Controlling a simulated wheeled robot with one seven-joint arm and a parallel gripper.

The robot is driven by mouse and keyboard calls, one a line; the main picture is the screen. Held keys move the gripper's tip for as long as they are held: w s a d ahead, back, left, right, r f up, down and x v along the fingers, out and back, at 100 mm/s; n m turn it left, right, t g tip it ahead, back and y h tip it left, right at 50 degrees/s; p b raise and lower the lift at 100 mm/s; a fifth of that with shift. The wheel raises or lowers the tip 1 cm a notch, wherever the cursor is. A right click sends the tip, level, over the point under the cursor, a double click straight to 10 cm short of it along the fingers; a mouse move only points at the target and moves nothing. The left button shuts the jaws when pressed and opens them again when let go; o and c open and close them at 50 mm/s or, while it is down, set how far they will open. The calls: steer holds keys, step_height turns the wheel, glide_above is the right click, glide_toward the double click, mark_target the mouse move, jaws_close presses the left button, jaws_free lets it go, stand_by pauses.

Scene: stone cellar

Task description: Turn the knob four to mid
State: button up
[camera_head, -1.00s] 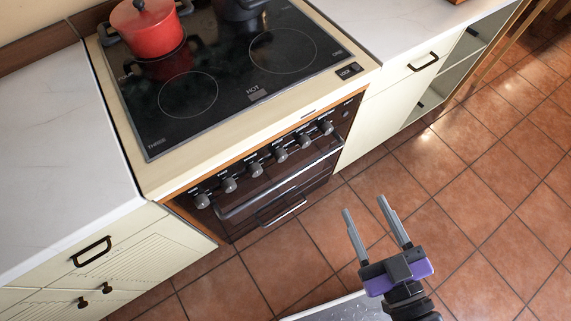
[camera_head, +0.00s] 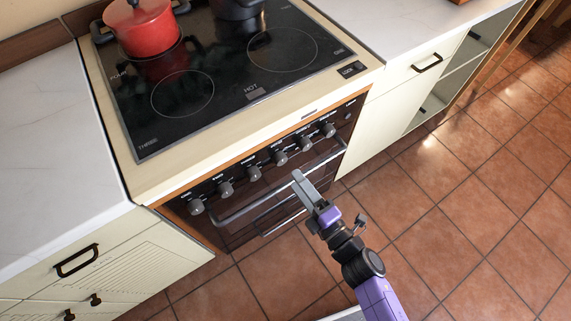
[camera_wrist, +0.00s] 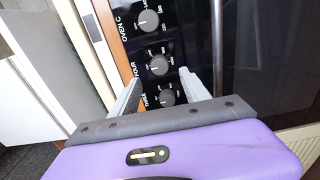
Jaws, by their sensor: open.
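The oven front carries a row of grey round knobs. Knob four (camera_head: 281,158) is the fourth from the left; in the wrist view it is the middle knob (camera_wrist: 158,65), beside the "FOUR" label. Its pale pointer mark seems to face the label side. My gripper (camera_head: 298,177) is in front of the panel, close to this knob, with its fingers towards the row. In the wrist view the fingers of my gripper (camera_wrist: 161,77) are apart with nothing held. Knob four shows between and just beyond the tips; contact is not visible.
Neighbouring knobs sit close: the "OVEN C" knob (camera_wrist: 148,20) and the "THREE" knob (camera_wrist: 166,96). The oven door handle (camera_head: 240,212) runs below the row. A red pot (camera_head: 145,28) stands on the black hob (camera_head: 215,90). The tiled floor (camera_head: 460,200) at right is clear.

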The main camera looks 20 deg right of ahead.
mark_target(283, 162)
steer(key=x, duration=0.6)
steer(key=shift+w, duration=0.35)
steer(key=shift+c, duration=0.3)
jaws_close()
